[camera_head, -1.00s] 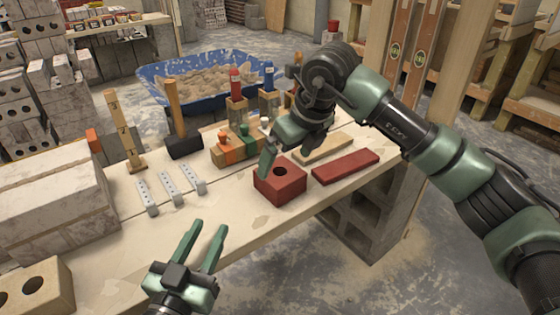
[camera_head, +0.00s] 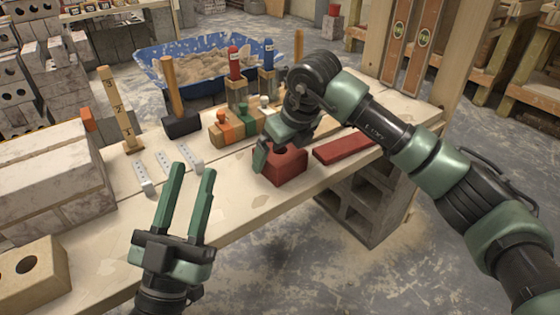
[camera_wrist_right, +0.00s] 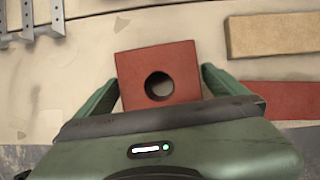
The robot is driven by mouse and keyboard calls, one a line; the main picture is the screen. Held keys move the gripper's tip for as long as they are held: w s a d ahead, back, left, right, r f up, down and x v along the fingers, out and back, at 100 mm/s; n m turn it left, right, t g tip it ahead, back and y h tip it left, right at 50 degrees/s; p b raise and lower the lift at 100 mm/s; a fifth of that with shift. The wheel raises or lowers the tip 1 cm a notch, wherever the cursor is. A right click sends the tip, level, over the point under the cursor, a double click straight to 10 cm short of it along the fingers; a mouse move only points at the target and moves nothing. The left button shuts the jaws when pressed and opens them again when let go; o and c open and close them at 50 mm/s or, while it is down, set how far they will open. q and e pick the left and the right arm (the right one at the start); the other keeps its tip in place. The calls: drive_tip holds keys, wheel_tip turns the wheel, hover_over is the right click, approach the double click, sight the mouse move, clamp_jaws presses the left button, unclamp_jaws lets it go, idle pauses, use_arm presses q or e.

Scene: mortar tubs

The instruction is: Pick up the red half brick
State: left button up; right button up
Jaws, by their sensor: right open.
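The red half brick (camera_head: 288,166) is a short red block with a round hole, near the front edge of the bench. It also shows in the right wrist view (camera_wrist_right: 160,75), between the two fingers. My right gripper (camera_head: 272,158) is open, with one finger on each side of the brick and a small gap visible on at least the right side. In the head view the gripper hides the brick's top. My left gripper (camera_head: 190,172) is open and empty, above the front of the bench at left.
A flat red piece (camera_head: 345,148) lies right of the half brick, with a tan strip (camera_wrist_right: 270,34) behind it. A stone block wall (camera_head: 50,165) is at far left.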

drive_tip(key=c, duration=1.5)
drive_tip(key=shift+w+r, duration=0.1)
drive_tip(key=shift+r, duration=0.05)
drive_tip(key=c, duration=0.5)
drive_tip(key=shift+o, duration=0.2)
